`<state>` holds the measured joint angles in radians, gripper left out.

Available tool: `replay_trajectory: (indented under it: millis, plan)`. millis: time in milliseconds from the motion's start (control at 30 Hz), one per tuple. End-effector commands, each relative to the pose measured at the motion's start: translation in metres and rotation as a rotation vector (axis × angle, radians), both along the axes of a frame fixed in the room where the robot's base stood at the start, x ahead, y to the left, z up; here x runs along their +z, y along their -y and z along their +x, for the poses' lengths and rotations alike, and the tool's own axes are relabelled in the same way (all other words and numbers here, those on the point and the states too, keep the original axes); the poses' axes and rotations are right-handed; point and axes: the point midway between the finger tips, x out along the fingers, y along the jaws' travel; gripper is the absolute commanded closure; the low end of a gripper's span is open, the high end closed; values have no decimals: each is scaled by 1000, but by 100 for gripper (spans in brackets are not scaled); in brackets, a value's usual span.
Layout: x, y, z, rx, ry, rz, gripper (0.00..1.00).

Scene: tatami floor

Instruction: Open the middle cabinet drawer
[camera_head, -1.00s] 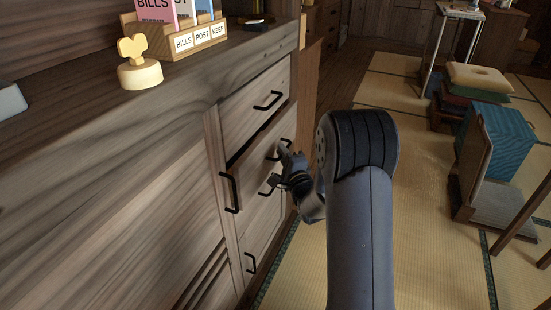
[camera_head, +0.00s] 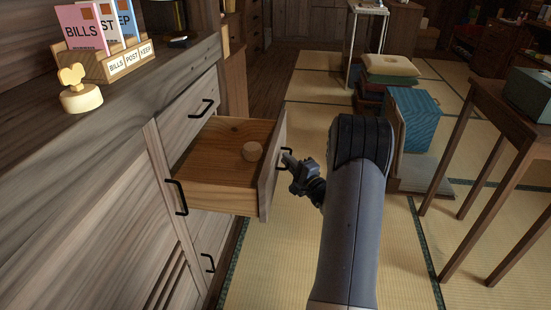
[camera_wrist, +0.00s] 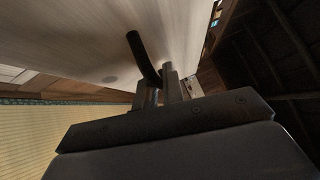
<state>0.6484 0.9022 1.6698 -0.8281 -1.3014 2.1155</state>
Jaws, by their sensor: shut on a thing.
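The middle drawer (camera_head: 222,190) of the wooden cabinet (camera_head: 140,215) stands well out, its inside showing in the head view. My gripper (camera_head: 288,160) is at the outer face of the drawer front, shut on the black drawer handle (camera_head: 284,152). In the wrist view, the dark handle (camera_wrist: 143,58) runs from the pale drawer front (camera_wrist: 85,45) down between the fingers of my gripper (camera_wrist: 160,88). The drawers above and below look closed.
A wooden stamp (camera_head: 80,92) and a letter holder (camera_head: 125,66) stand on the cabinet top. Stacked cushions (camera_head: 388,68), a blue-green box (camera_head: 415,115) and a wooden table (camera_head: 490,95) stand to the right. Tatami floor (camera_head: 290,250) is clear beside the drawer.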

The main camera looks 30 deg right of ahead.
Motion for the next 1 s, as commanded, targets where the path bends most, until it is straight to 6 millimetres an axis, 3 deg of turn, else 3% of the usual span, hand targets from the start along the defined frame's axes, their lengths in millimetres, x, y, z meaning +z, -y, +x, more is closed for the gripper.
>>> replay_trajectory:
  millis: [533, 567, 800, 1000]
  plan:
    - [-1, 8, -5, -2, -1, 0, 100]
    - [-1, 8, -5, -2, -1, 0, 89]
    - [0, 7, -5, -1, 0, 0, 70]
    - [0, 7, -5, -1, 0, 0, 70]
